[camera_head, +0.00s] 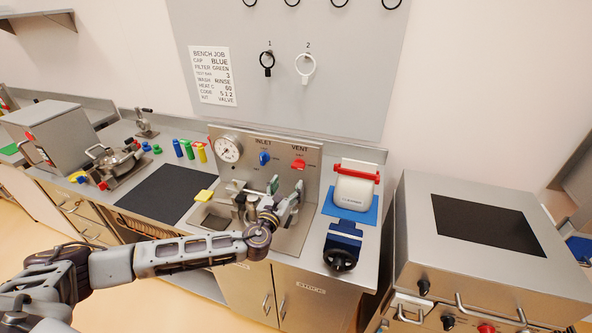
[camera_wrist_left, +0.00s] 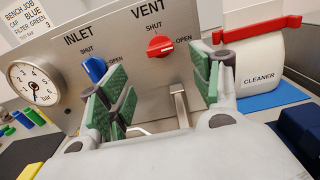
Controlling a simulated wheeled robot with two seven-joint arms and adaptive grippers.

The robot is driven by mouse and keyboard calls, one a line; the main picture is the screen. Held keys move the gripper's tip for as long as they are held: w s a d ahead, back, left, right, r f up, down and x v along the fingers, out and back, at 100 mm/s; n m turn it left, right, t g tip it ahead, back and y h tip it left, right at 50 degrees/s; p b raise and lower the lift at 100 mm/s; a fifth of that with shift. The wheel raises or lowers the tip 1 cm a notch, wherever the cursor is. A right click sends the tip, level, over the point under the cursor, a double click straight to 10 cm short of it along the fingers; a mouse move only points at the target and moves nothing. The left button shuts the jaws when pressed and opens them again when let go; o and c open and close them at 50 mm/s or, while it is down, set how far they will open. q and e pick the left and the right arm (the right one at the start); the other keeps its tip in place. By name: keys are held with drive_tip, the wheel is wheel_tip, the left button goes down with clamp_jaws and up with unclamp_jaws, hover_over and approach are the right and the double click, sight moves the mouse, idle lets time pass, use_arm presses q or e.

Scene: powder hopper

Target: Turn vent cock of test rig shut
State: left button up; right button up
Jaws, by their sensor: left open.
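The red vent cock (camera_head: 299,164) is on the upright steel panel of the test rig, under the word VENT. In the left wrist view the red handle (camera_wrist_left: 160,47) lies roughly level, in line with the OPEN mark on its right; the SHUT mark is above it. My left gripper (camera_head: 285,191) is in front of the panel, below the cock. Its green-padded fingers (camera_wrist_left: 160,90) are spread wide with nothing between them, and the cock shows beyond the gap, apart from them. My right gripper is not in view.
The blue inlet cock (camera_wrist_left: 94,67) is left of the vent cock, close behind the left finger in the wrist view. A pressure gauge (camera_head: 228,149) is at the panel's left. A white cleaner container (camera_head: 355,186) with a red top stands right of the panel, behind a blue vise (camera_head: 343,243).

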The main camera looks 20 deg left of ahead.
sight(297, 169)
use_arm(q)
drive_tip(key=shift+w+d+p, duration=0.2)
drive_tip(key=shift+w+p, duration=0.45)
drive_tip(key=shift+w, duration=4.2)
drive_tip(key=shift+c, duration=0.3)
drive_tip(key=c, duration=1)
